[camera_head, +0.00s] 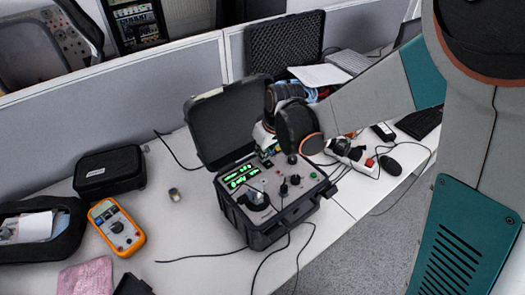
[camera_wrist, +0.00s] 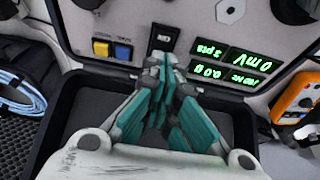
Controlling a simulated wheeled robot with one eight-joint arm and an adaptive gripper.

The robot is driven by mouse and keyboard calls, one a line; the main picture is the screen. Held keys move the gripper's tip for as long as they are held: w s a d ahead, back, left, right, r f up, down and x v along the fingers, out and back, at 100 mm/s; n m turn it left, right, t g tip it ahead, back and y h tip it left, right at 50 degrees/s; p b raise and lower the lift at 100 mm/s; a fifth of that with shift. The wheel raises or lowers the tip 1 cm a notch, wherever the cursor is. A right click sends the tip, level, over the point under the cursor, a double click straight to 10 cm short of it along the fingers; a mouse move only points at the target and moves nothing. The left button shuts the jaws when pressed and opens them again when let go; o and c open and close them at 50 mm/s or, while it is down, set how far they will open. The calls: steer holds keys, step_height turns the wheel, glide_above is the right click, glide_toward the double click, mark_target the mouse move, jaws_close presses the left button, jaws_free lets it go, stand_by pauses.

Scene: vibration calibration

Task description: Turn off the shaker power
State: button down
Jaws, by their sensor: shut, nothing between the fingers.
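The shaker (camera_head: 285,195) is a black open case with a light grey panel on the table, its lid (camera_head: 225,120) raised behind. Its green displays are lit; they also show in the wrist view (camera_wrist: 235,68). In the wrist view a black rocker switch (camera_wrist: 163,40) sits on the panel, left of the displays, with a yellow button (camera_wrist: 101,47) and a blue button (camera_wrist: 122,51) further left. My gripper (camera_wrist: 160,65) is shut and empty, its fingertips just below the black switch in the picture. I cannot tell whether they touch it.
An orange multimeter (camera_head: 117,227), a black case (camera_head: 108,172) and a small metal cylinder (camera_head: 174,194) lie left of the shaker. Cables run across the table front. A grey partition stands behind.

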steer(key=shift+s+f, duration=0.2)
steer(key=shift+f, duration=0.05)
steer(key=shift+s+d+r, duration=0.15)
steer(key=shift+s+d, duration=0.25)
steer(key=shift+r, duration=0.1)
stand_by(0.3)
steer(key=shift+w+r+p, duration=0.1)
steer(key=shift+r+p, duration=0.05)
steer(key=shift+p, duration=0.2)
steer(key=p+v, duration=0.5)
steer(key=v, duration=0.8)
steer(key=shift+a+r+p, duration=0.15)
steer(key=shift+r+p, duration=0.2)
steer(key=shift+p, duration=0.05)
